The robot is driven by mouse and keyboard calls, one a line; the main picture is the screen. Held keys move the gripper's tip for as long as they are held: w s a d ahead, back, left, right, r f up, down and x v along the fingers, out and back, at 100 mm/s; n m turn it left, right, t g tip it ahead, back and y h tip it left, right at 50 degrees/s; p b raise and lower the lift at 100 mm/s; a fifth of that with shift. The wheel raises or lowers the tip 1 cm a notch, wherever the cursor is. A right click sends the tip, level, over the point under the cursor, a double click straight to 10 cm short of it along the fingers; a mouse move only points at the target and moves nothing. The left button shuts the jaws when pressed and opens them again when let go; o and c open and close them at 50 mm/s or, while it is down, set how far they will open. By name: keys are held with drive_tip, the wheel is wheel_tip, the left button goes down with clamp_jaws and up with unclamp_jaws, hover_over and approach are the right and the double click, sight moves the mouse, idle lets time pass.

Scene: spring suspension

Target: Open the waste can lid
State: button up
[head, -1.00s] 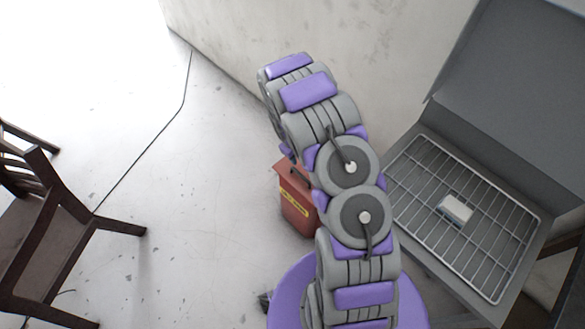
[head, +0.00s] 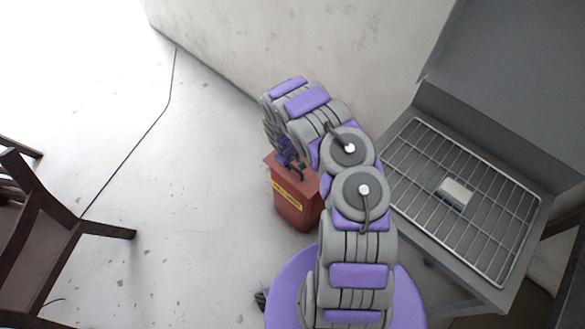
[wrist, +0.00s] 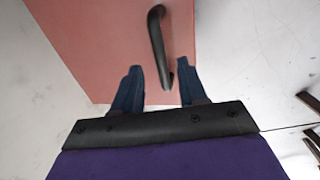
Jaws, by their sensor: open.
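The waste can (head: 294,203) is a red box with a yellow label, standing on the floor under my arm in the head view. Its flat red lid (wrist: 90,35) fills much of the wrist view, and the lid looks closed. A black bar handle (wrist: 157,45) rises from the lid. My gripper (wrist: 157,82) is open in the wrist view, its two dark blue fingers pointing at the lid. The near end of the handle lies between the fingertips in the picture; I cannot tell whether they touch. In the head view my arm hides part of the can.
A grey grill (head: 408,222) with a wire rack and a small block (head: 454,193) stands to the right. A concrete wall (head: 300,50) is behind the can. A dark wooden chair (head: 45,235) is at the left. The floor between is clear except for a thin cable.

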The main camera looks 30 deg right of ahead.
sight(293, 167)
drive_tip(key=shift+w+d+f+b, duration=0.1)
drive_tip(key=shift+f+b, duration=0.1)
drive_tip(key=shift+f, duration=0.4)
drive_tip(key=shift+s+d+f+b, duration=0.1)
drive_tip(key=shift+f+b, duration=0.15)
drive_tip(key=shift+f, duration=0.35)
drive_tip(key=shift+w+d+f+b, duration=0.1)
drive_tip(key=shift+f+b, duration=0.1)
drive_tip(key=shift+f, duration=0.4)
drive_tip(key=shift+c, duration=0.2)
clamp_jaws()
